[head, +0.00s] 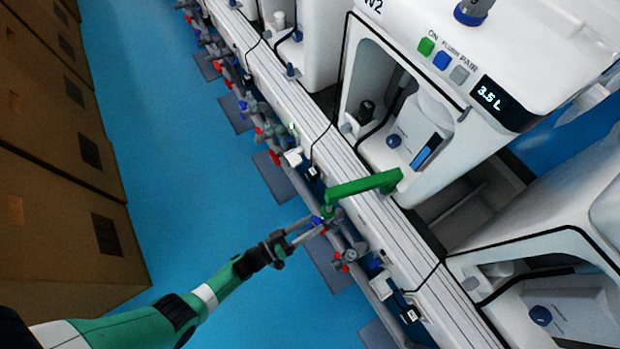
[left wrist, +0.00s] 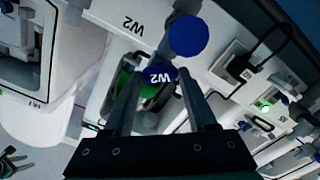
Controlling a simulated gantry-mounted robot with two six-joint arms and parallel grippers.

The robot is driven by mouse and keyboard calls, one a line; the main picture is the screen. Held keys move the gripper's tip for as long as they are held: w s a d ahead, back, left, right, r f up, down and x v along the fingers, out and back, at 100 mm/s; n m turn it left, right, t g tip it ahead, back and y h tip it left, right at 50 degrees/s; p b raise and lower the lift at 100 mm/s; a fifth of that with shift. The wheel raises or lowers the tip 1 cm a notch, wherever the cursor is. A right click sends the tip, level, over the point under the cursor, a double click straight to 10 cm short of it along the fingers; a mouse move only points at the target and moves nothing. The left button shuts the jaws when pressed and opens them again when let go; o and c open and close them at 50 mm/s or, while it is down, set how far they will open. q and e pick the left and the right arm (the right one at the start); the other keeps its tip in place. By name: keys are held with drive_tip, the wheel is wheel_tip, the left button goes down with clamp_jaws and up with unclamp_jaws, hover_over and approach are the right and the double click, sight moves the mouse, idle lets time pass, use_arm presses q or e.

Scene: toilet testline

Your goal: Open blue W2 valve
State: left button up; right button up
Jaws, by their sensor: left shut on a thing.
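The blue W2 valve handle (head: 317,220) is on the pipework in front of the W2 machine. In the left wrist view the blue knob marked W2 (left wrist: 158,75) shows between the fingers. My left gripper (head: 311,227) reaches in from the lower left, and its fingers are shut on the blue handle. It also shows in the left wrist view (left wrist: 160,85) with one finger on each side of the knob. How far the handle is turned cannot be told.
A bright green bar (head: 362,186) runs from the W2 machine (head: 420,120) to just above the valve. Red valve handles (head: 274,156) and grey pipes line the white rail (head: 345,165). A blue disc (left wrist: 188,37) is close beyond my fingers. The blue floor (head: 190,150) is clear.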

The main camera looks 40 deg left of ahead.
idle(0.3)
use_arm(q)
drive_tip(key=o, duration=1.4)
drive_tip(key=shift+c, duration=0.2)
drive_tip(key=shift+s+a, duration=0.15)
drive_tip(key=shift+s, duration=0.15)
drive_tip(key=p+v, duration=0.2)
drive_tip(key=v, duration=0.9)
drive_tip(key=shift+p, duration=0.3)
